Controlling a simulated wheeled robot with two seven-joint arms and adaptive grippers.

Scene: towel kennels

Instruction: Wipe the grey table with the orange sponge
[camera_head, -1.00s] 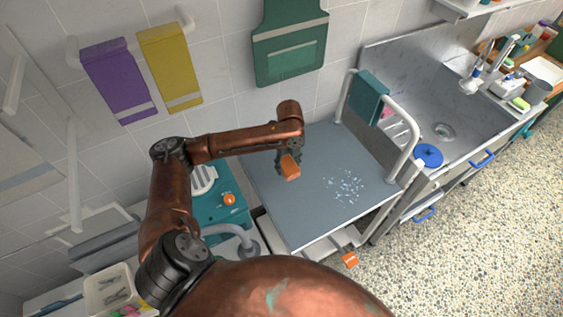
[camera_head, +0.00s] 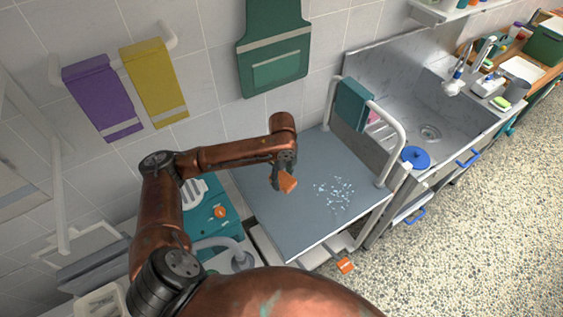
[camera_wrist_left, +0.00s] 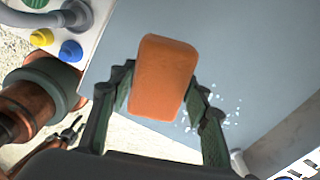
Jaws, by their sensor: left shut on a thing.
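The grey table (camera_head: 310,222) stands against the tiled wall, with a scatter of small pale bits (camera_head: 335,193) on its right half. My left gripper (camera_head: 283,172) is shut on the orange sponge (camera_head: 288,183) and holds it over the table, to the left of the bits. In the left wrist view the orange sponge (camera_wrist_left: 165,78) sits between the two green fingers, and the pale bits (camera_wrist_left: 208,112) show beyond the right finger. I cannot tell whether the sponge touches the table top. My right gripper is not in view.
A grey rail (camera_head: 392,150) with a teal towel (camera_head: 352,103) stands along the table's right edge. A metal sink (camera_head: 428,132) and a blue round lid (camera_head: 416,158) lie beyond it. A teal unit (camera_head: 207,225) stands left of the table. A green apron (camera_head: 272,60) hangs behind.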

